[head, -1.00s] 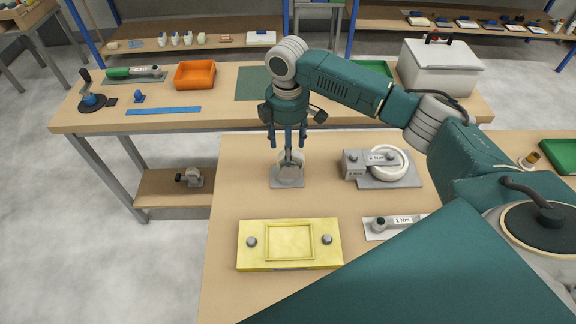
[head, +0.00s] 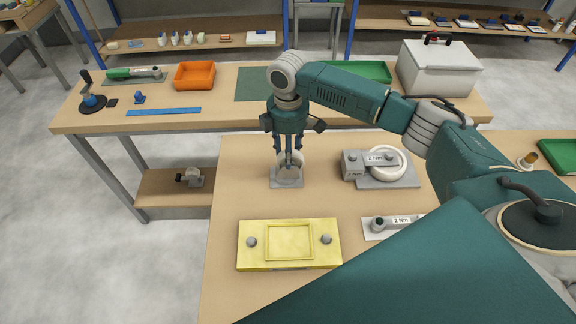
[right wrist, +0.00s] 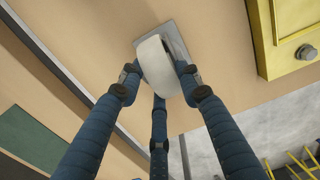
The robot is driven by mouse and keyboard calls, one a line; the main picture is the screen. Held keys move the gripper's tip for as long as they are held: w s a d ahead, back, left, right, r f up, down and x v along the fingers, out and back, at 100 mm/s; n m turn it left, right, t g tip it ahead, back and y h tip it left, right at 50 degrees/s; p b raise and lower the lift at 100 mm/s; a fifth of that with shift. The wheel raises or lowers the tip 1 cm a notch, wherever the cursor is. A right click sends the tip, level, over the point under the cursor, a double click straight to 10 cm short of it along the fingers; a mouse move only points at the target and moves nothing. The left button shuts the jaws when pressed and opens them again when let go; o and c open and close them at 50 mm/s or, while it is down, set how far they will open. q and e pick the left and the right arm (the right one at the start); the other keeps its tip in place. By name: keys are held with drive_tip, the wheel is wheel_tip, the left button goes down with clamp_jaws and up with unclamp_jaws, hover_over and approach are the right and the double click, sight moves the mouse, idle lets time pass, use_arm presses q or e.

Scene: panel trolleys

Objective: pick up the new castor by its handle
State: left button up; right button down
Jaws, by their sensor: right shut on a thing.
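The castor (head: 290,180), a pale round wheel with a grey plate, stands on the near table under my right gripper. It also shows in the right wrist view (right wrist: 155,66), with the white wheel between my fingers and the grey plate behind it. My right gripper (head: 288,158) points straight down and is shut on the castor. My right gripper's fingers in the right wrist view (right wrist: 158,85) close around the wheel from several sides. I cannot make out the handle between the fingers. My left gripper is not in view.
A second white wheel with grey blocks (head: 382,168) stands to the right. A yellow fixture (head: 255,260) and a small labelled plate (head: 373,231) lie nearer me. The back table holds an orange bin (head: 195,76), a blue strip (head: 163,111) and a white box (head: 438,75).

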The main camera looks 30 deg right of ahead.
drive_tip(key=shift+r, duration=0.2)
wheel_tip(320, 180, up, 20)
drive_tip(key=b, duration=0.2)
drive_tip(key=shift+f, duration=0.1)
idle(0.5)
drive_tip(key=shift+r+p, duration=2)
drive_tip(key=shift+p, duration=0.95)
